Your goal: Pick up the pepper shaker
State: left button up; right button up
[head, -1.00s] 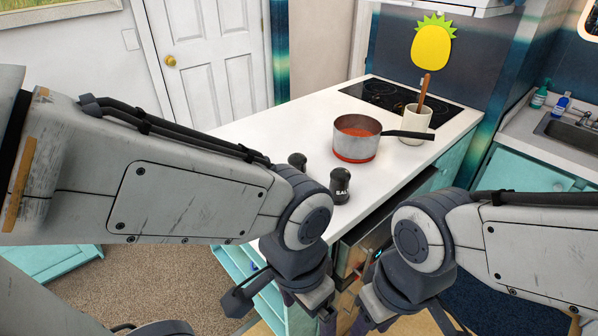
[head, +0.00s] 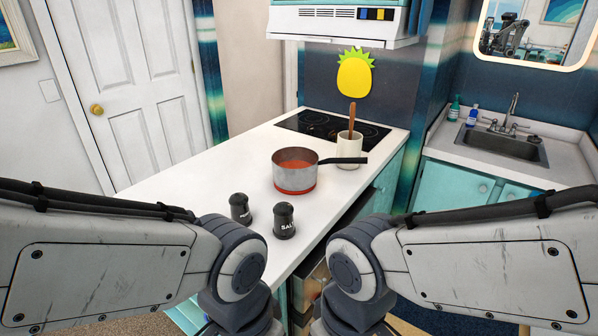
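The pepper shaker (head: 240,208) is a dark shaker with a partly visible white label, upright on the white counter (head: 190,172). A second dark shaker, labelled SALT (head: 284,221), stands upright just to its right and a little nearer to me. Both stand apart from my arms, beyond the left arm's wrist joint. My left and right arms come in from the lower sides. Both grippers lie below the bottom edge of the head view, so their fingers are hidden.
A saucepan (head: 284,184) with red contents stands behind the shakers, its handle pointing right. A white crock (head: 348,156) with a wooden utensil stands beside the black cooktop (head: 318,124). The counter left of the pan is clear. A sink (head: 505,146) is at the right.

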aim_at(238, 202)
jog(key=k, duration=1.25)
jog(key=z, duration=0.55)
jog(key=i, duration=1.2)
jog(key=u, duration=0.65)
jog(key=i, duration=0.4)
jog(key=u, duration=0.5)
